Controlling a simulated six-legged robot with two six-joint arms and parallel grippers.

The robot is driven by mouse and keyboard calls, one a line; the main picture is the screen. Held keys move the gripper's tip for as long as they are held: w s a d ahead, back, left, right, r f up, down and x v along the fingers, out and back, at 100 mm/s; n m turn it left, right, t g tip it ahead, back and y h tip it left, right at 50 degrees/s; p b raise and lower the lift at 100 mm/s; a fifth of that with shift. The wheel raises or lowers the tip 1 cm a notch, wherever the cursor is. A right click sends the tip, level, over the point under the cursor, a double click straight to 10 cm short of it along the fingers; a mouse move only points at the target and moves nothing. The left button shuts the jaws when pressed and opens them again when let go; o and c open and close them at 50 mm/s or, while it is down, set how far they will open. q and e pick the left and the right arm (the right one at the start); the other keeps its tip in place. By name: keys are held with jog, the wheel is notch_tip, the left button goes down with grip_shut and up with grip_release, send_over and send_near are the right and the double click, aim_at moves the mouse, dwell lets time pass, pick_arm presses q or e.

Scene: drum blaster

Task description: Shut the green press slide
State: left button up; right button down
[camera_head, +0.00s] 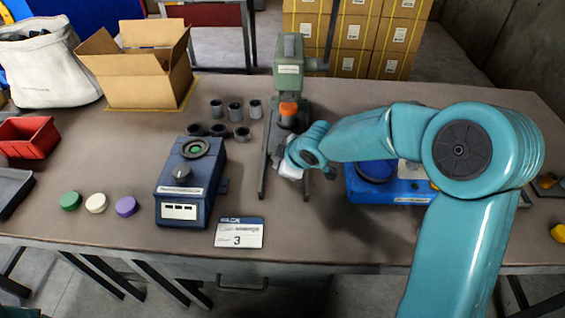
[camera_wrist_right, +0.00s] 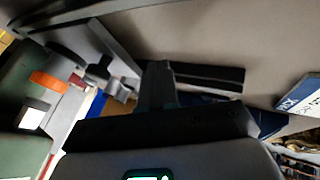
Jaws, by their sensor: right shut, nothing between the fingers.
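The green press (camera_head: 289,70) stands upright at the back middle of the table, with an orange part (camera_head: 289,108) low on its front. My right gripper (camera_head: 287,166) is in front of the press, close to its base; the arm hides part of that base. In the right wrist view the press's green body (camera_wrist_right: 22,110) and orange band (camera_wrist_right: 47,79) are at the left, apart from my shut, empty right fingers (camera_wrist_right: 158,78). I cannot tell how far open the slide is. My left gripper is not in view.
A blue device with a dial (camera_head: 190,180) stands left of the press, with several dark cups (camera_head: 235,110) behind it. A blue machine (camera_head: 385,190) is partly behind my right arm. A number card (camera_head: 239,232) and coloured discs (camera_head: 97,203) lie in front. An open carton (camera_head: 135,80) is at back left.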

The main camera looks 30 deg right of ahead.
jog(key=p+v, duration=0.3)
jog(key=v, duration=0.7)
jog(key=shift+p, duration=0.35)
jog(key=shift+a, duration=0.1)
jog(key=shift+s+r, duration=0.1)
jog(key=shift+s, duration=0.05)
